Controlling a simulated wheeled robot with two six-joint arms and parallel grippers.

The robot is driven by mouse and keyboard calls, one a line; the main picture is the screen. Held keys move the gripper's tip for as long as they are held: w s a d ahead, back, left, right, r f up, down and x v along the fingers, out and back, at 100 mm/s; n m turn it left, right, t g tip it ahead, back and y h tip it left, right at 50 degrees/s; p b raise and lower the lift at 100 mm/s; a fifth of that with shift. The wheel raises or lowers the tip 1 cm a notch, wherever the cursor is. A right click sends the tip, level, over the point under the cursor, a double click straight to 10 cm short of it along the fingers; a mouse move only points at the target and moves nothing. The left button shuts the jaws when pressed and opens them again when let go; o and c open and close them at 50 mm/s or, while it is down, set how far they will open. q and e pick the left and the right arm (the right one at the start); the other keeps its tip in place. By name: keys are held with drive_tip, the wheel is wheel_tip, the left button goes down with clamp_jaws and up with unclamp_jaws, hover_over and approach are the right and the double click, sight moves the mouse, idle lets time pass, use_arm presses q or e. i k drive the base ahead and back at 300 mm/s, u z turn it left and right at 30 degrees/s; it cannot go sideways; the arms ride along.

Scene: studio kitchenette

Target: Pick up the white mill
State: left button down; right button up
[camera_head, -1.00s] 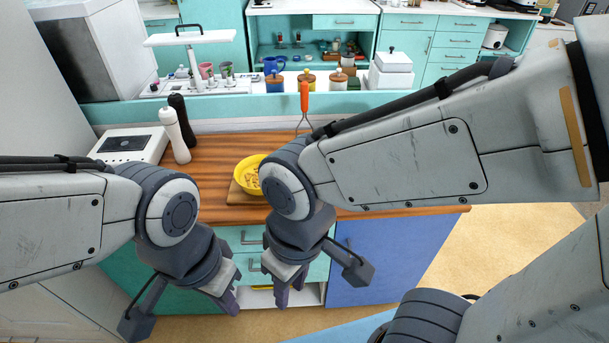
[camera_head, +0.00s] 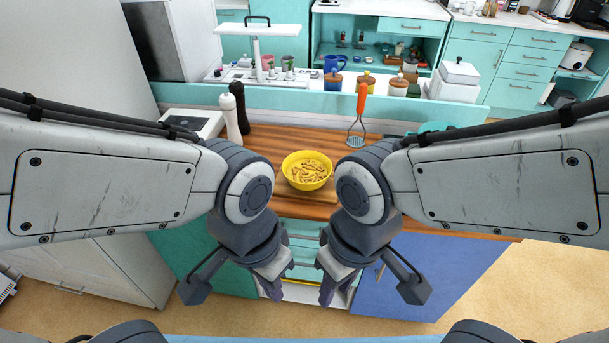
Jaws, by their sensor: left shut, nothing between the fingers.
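The white mill (camera_head: 231,118) stands upright at the back left of the wooden counter, beside and partly in front of a black mill (camera_head: 241,108). Its lower part is partly hidden by my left arm. My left gripper (camera_head: 275,290) is shut and empty, pointing down in front of the counter's drawers, below and to the right of the mill and well apart from it. My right gripper (camera_head: 327,292) hangs down just right of the left one, further from the mill. Its fingers are too small and edge-on to tell their opening.
A yellow bowl of food pieces (camera_head: 306,168) sits on the wooden counter (camera_head: 272,142). A masher with an orange handle (camera_head: 362,98) stands behind it to the right. A white appliance (camera_head: 194,122) is left of the mills. A teal ledge (camera_head: 300,101) runs behind.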

sight(234, 135)
drive_tip(key=u, duration=0.8)
drive_tip(key=i, duration=0.95)
drive_tip(key=z, duration=0.5)
